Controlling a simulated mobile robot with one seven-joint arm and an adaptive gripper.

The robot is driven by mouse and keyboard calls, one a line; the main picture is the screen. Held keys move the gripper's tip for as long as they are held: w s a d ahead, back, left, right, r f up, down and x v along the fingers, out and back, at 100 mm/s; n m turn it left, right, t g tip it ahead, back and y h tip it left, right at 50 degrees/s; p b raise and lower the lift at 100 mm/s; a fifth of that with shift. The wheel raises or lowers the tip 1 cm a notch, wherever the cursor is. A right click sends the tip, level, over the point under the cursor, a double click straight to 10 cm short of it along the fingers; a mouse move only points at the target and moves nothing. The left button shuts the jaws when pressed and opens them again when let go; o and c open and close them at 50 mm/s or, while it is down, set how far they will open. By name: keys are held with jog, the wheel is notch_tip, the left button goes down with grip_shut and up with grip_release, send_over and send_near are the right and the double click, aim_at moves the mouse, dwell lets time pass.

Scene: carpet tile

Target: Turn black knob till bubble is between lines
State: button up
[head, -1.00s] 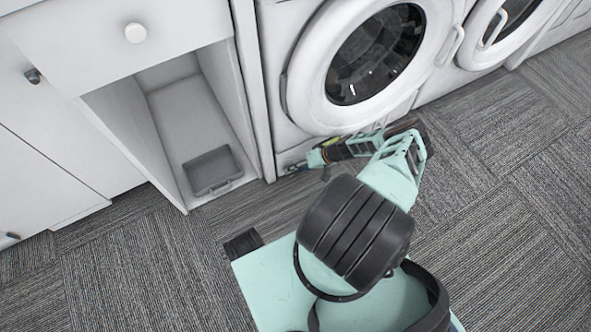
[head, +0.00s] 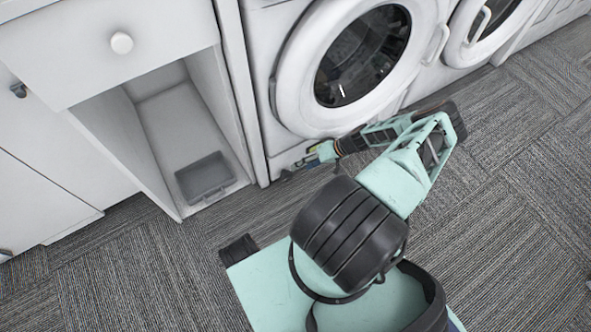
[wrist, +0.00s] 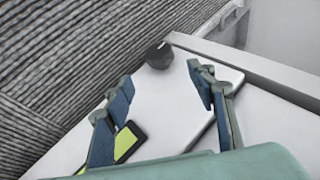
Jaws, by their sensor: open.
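The black knob (wrist: 159,55) is round and stands at the far edge of a pale surface in the wrist view. My gripper (wrist: 160,82) is open, its two blue-tipped fingers apart on either side of the line toward the knob. The knob appears just beyond the fingertips, with nothing between them. A yellow-green level window (wrist: 126,143) with a black frame is partly hidden behind the left finger; I cannot make out a bubble or lines. In the head view my gripper (head: 300,163) is low at the washer's bottom left corner.
A front-loading washer (head: 290,110) stands behind my gripper, with a second machine (head: 482,42) to its right. A white cabinet with an open bay holding a grey tray (head: 206,177) is at the left. Carpet (head: 510,215) is clear at the right.

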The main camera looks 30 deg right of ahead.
jog(key=shift+v, duration=1.25)
